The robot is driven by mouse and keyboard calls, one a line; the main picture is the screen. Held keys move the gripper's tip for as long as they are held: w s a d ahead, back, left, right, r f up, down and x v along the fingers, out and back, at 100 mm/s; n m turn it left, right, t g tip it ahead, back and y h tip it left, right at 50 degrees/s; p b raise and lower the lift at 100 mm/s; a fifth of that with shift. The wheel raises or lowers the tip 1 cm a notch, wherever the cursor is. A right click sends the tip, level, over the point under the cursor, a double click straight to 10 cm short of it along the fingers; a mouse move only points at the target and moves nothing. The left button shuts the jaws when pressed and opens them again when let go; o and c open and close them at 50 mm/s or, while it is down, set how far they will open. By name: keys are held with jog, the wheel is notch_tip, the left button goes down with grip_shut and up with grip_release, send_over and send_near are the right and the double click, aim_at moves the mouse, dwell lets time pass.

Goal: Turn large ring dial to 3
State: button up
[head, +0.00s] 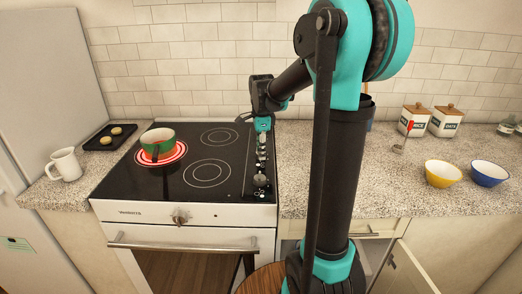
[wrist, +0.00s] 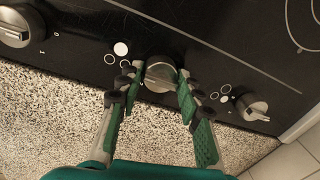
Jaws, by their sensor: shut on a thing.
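In the wrist view, my gripper (wrist: 157,85) has one green-padded finger on each side of a round silver-topped dial (wrist: 160,74) on the black hob and is shut on it. Small circle marks lie to its left, one filled white; I see no number beside this dial. A bigger-looking dial (wrist: 17,24) with marks 0 and 1 sits at the upper left, and another dial (wrist: 252,107) at the right. In the head view, my gripper (head: 262,126) is at the far end of the dial row on the hob's right edge; it hides the held dial.
A green and red pot (head: 158,143) stands on a glowing red ring of the hob (head: 120,187). The speckled counter (head: 310,165) right of the hob is clear near the dials. Yellow (head: 442,174) and blue (head: 489,173) bowls stand further right. A cabinet door below hangs open.

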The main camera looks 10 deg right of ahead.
jog(key=o, duration=1.1)
jog(key=shift+o, duration=0.2)
jog(key=shift+r, duration=0.1)
notch_tip(320, 180, up, 12)
jog(key=shift+s, duration=0.4)
jog(key=shift+s, duration=0.1)
